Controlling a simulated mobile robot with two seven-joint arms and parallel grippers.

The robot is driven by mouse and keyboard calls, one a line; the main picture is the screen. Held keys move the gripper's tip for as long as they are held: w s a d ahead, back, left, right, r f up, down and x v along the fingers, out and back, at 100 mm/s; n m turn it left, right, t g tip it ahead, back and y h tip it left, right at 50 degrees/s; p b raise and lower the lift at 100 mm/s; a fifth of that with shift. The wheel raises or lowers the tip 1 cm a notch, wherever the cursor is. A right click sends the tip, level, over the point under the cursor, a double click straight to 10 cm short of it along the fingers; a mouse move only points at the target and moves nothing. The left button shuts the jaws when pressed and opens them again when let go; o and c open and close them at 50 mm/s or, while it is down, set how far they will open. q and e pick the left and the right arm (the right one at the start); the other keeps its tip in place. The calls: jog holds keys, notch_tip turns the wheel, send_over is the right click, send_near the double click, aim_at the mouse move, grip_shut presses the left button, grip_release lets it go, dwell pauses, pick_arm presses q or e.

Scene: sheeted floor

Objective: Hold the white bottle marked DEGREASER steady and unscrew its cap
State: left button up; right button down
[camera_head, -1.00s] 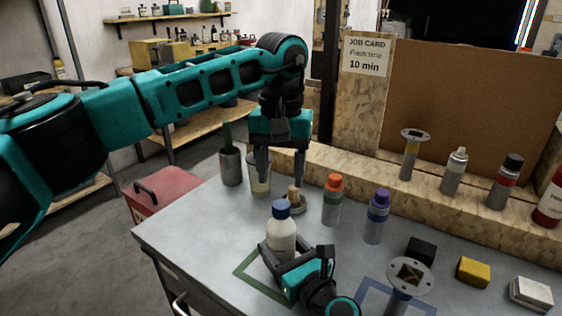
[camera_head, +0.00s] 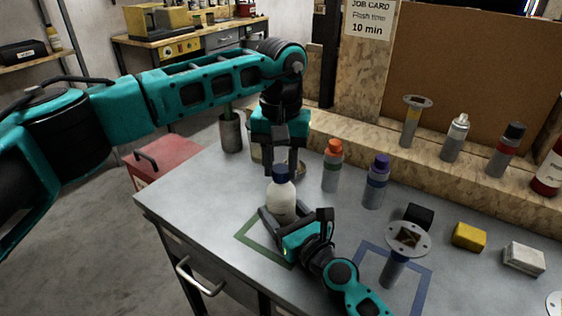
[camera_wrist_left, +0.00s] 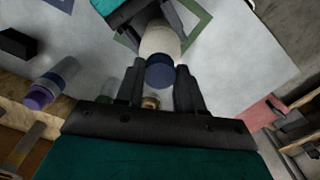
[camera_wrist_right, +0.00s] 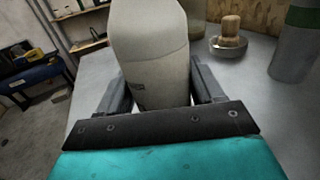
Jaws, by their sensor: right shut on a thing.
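The white bottle (camera_head: 281,203) stands upright on the grey bench with its dark blue cap (camera_head: 281,173) on; its marking is not readable. My right gripper (camera_head: 290,218) is low on the bench side, shut on the bottle body, which also fills the right wrist view (camera_wrist_right: 150,55) between the fingers. My left gripper (camera_head: 282,166) points down from above at the cap. In the left wrist view its open fingers (camera_wrist_left: 160,72) are spread to either side of the cap (camera_wrist_left: 160,74), with gaps visible; how deep they reach is hard to tell.
Orange-capped (camera_head: 333,168) and purple-capped (camera_head: 376,183) bottles stand right of the left gripper. A wooden-handled thing in a small dish (camera_wrist_right: 229,42) is behind the bottle. The bench's left front is clear.

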pick_arm(q)
grip_shut()
jog(key=n, duration=0.7)
jog(key=shift+n, duration=0.4)
jog(key=n, duration=0.3)
jog(key=shift+n, duration=0.4)
jog(key=n, duration=0.3)
jog(key=shift+n, duration=0.4)
jog(key=n, duration=0.3)
jog(key=shift+r+n, duration=0.1)
jog(key=shift+n, duration=0.2)
jog(key=n, duration=0.3)
jog(key=shift+n, duration=0.4)
jog(key=n, duration=0.3)
jog(key=shift+n, duration=0.4)
jog(key=n, duration=1.4)
jog(key=shift+n, duration=0.3)
jog(key=n, duration=0.5)
jog(key=shift+n, duration=0.3)
jog(key=n, duration=0.3)
jog(key=shift+n, duration=0.3)
jog(key=n, duration=0.3)
jog(key=shift+r+n, duration=0.1)
jog(key=shift+n, duration=0.2)
